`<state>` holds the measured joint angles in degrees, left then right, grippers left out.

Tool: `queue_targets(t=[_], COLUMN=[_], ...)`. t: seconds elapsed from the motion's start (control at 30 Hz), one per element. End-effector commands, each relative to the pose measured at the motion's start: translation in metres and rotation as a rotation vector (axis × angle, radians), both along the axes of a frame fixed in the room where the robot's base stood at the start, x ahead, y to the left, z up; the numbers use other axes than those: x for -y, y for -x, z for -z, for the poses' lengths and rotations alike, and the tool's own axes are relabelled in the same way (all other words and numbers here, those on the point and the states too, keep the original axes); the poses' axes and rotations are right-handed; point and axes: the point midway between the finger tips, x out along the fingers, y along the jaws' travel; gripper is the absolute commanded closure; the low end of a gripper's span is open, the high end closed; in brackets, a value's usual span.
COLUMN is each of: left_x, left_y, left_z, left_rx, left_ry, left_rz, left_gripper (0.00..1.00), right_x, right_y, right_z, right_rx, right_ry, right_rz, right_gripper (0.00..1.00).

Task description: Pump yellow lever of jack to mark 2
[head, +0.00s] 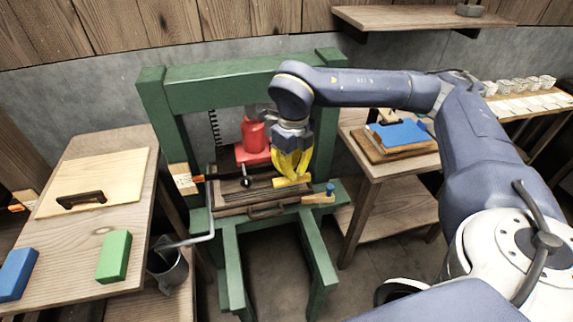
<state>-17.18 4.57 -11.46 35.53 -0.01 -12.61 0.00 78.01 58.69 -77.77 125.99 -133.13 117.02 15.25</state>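The yellow lever (285,183) sticks out low, to the right of the jack. My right gripper (293,173) has yellow fingers pointing down right at the lever. The fingers overlap the lever in this view, so I cannot tell whether they grip it. My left gripper is not in view.
A wooden table (60,247) at left holds a board with a dark handle (80,200), a green block (114,256) and a blue block (15,273). A grey bucket (168,268) stands beside it. A side table at right holds a blue item (402,132).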

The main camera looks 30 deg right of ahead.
Motion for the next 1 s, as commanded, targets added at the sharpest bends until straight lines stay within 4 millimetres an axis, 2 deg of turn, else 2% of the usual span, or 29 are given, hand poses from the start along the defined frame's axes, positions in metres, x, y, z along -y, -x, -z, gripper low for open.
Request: queue_targets(t=[0.17,1.0], left_x=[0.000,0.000], left_y=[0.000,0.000], left_z=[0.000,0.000], left_rx=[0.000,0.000], left_ry=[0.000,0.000], left_rz=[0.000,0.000], left_gripper=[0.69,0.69], right_x=[0.000,0.000], right_y=[0.000,0.000], right_z=[0.005,0.082], right_rx=[-0.001,-0.002], right_ry=[0.000,0.000], right_rz=[0.000,0.001], right_gripper=[1.00,1.00])
